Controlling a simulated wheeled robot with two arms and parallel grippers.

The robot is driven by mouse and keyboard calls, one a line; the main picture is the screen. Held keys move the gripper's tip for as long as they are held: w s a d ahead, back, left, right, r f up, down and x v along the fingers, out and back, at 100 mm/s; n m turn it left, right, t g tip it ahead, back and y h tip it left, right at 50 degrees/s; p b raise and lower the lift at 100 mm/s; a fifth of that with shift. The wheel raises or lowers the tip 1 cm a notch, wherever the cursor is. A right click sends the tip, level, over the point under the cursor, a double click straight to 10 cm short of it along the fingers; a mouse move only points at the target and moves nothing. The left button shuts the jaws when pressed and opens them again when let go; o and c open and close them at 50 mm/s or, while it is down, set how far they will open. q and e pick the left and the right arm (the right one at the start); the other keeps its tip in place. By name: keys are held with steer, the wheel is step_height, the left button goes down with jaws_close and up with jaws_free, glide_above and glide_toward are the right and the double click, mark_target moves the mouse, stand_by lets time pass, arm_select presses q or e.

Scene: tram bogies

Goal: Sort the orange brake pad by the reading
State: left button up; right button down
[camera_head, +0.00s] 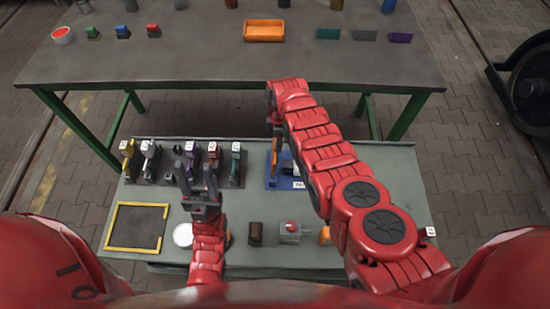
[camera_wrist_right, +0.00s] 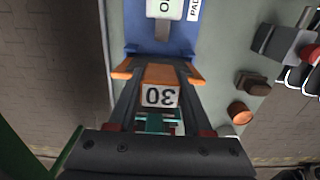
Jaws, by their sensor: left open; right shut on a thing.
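The orange brake pad (camera_wrist_right: 158,74) is between the fingertips of my right gripper (camera_wrist_right: 158,82); a white "30" label shows on the held part. In the head view my right gripper (camera_head: 274,128) points down over the blue stand (camera_head: 278,184), and a strip of the orange pad (camera_head: 275,150) shows there. The blue stand (camera_wrist_right: 160,45) carries a white plate and a "PAD" label in the wrist view. I cannot tell whether the pad touches the stand. My left gripper (camera_head: 194,176) is open and empty over the near table, in front of the row of coloured parts.
Several upright coloured parts with white tags, such as a green one (camera_head: 236,165), stand left of the blue stand. A yellow-framed dark mat (camera_head: 138,205), white disc (camera_head: 182,235), brown block (camera_head: 256,234) and red-button box (camera_head: 290,238) lie nearer. An orange bin (camera_head: 264,38) stands on the far table.

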steer(key=shift+r+p, duration=1.4)
steer(key=shift+r, duration=0.3)
